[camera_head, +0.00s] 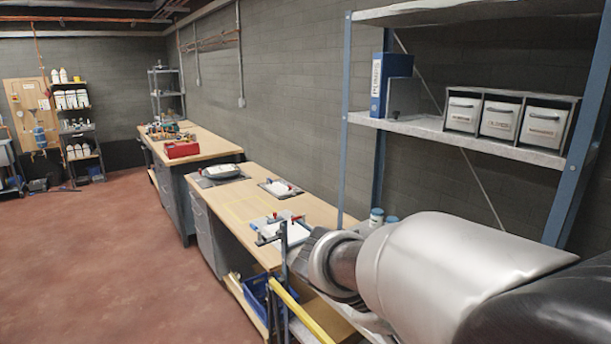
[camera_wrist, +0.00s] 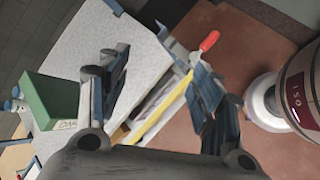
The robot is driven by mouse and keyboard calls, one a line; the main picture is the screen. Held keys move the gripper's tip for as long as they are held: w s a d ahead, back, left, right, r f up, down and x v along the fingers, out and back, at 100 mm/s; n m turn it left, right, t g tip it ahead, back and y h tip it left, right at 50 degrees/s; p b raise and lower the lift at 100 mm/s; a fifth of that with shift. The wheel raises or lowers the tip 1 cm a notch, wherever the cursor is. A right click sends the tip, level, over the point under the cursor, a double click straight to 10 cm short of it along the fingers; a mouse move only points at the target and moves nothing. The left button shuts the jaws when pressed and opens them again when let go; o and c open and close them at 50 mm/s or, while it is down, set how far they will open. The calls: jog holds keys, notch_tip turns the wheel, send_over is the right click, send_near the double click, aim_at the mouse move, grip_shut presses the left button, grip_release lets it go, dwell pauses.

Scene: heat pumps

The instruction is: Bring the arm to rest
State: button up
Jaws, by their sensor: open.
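My gripper (camera_wrist: 158,75) is open in the wrist view, its two dark and blue fingers apart with nothing held between them. Beyond the fingers lie a pale grey top (camera_wrist: 125,35), a yellow bar (camera_wrist: 165,108) and a red handle (camera_wrist: 208,41). In the head view my arm reaches in from the lower right, in front of the shelf rack and beside the near workbench (camera_head: 225,190). My fingers cannot be made out in that view.
A green box (camera_wrist: 55,100) stands left of my fingers, and a labelled white and maroon cylinder (camera_wrist: 300,88) stands close on the right. A shelf rack (camera_head: 455,133) is behind my arm. A blue crate (camera_head: 255,290) sits under the bench. Red floor (camera_head: 90,260) is open at left.

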jog(key=s+a+m+t+y, duration=0.1)
jog(key=s+m+y, duration=0.3)
jog(key=s, duration=0.5)
jog(key=s+a+m+t+y, duration=0.2)
jog(key=s+a+m+y, duration=0.2)
jog(key=s+m, duration=0.3)
jog(key=s, duration=0.3)
jog(key=shift+a+f+m+y, duration=0.15)
jog(key=shift+a+m+y, duration=0.2)
jog(key=shift+m+y, duration=0.05)
